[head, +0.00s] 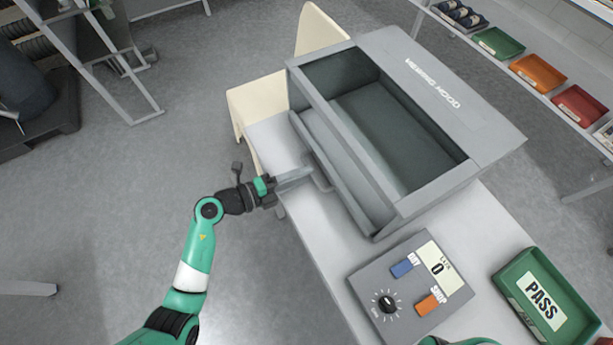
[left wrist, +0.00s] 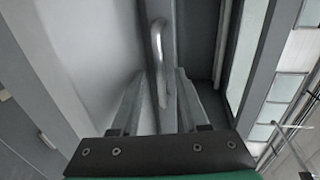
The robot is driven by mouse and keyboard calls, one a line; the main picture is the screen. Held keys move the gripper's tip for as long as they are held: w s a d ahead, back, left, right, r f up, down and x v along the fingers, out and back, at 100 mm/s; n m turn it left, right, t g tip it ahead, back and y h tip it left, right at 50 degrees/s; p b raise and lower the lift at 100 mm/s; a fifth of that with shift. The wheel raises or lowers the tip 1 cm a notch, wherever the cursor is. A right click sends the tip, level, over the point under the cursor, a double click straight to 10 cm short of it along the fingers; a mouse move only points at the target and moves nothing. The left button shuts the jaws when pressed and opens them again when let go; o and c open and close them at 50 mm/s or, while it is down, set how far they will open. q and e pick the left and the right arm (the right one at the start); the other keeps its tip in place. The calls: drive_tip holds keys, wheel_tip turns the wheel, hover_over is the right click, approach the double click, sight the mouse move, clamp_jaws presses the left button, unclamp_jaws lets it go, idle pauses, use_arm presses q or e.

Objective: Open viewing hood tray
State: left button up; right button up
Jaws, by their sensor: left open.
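The grey viewing hood (head: 440,85) stands on the white table, its dark interior visible through the open top. Its tray (head: 345,185) shows as a narrow trough along the hood's lower left side, standing slightly out from the body. A bar handle (head: 322,178) is on the tray's outer face. It also shows as a curved metal bar in the left wrist view (left wrist: 157,45). My left gripper (head: 306,177) is at this handle. In the left wrist view its open fingers (left wrist: 157,80) lie on either side of the bar; contact cannot be told. My right gripper is out of view.
A control box (head: 395,302) with a dial, buttons and a display reading 0 sits nearer on the table (head: 320,245). A green PASS tray (head: 510,283) is at the right. Cream panels (head: 258,105) stand behind the hood.

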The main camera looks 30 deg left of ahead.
use_arm(q)
drive_tip(key=shift+x, duration=0.9)
drive_tip(key=shift+r, duration=0.1)
clamp_jaws()
idle(0.7)
